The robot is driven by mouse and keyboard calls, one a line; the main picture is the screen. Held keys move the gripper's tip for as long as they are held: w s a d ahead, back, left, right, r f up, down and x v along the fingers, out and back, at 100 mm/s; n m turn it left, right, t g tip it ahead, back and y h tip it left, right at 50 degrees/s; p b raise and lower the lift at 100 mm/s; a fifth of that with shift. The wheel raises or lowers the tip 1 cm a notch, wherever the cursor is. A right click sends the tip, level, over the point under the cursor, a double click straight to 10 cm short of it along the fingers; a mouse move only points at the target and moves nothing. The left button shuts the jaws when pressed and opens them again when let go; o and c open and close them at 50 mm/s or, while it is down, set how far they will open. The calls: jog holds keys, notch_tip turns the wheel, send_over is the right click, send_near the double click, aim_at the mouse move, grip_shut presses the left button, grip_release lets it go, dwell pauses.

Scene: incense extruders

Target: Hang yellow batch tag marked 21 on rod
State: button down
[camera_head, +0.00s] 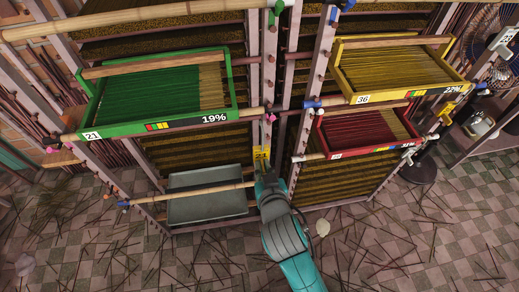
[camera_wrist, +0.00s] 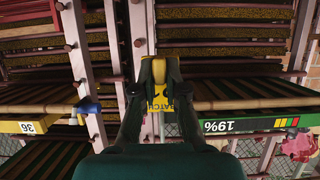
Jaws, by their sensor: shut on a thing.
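My gripper (camera_head: 264,176) is shut on the yellow batch tag (camera_head: 262,154) in front of the middle uprights of the rack. In the wrist view the tag (camera_wrist: 159,98) sits between the fingers; "BATCH" shows, and its number is partly hidden. Several bamboo rods cross the rack: one along the front of the green tray (camera_head: 180,128), one above the grey tray (camera_head: 190,193), and a long one at the top (camera_head: 130,18). I cannot tell which rod the task means.
The green tray (camera_head: 88,103) is marked 21 and 19%. A yellow tray (camera_head: 410,93) marked 36 and 22% and a red tray (camera_head: 365,149) are at right. A grey tray (camera_head: 207,213) is low at left. Pegs stick out of the uprights. Loose sticks litter the tiled floor (camera_head: 400,235).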

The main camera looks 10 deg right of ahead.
jog(key=v, duration=0.9)
jog(key=shift+f, duration=0.4)
jog(key=shift+s, duration=0.2)
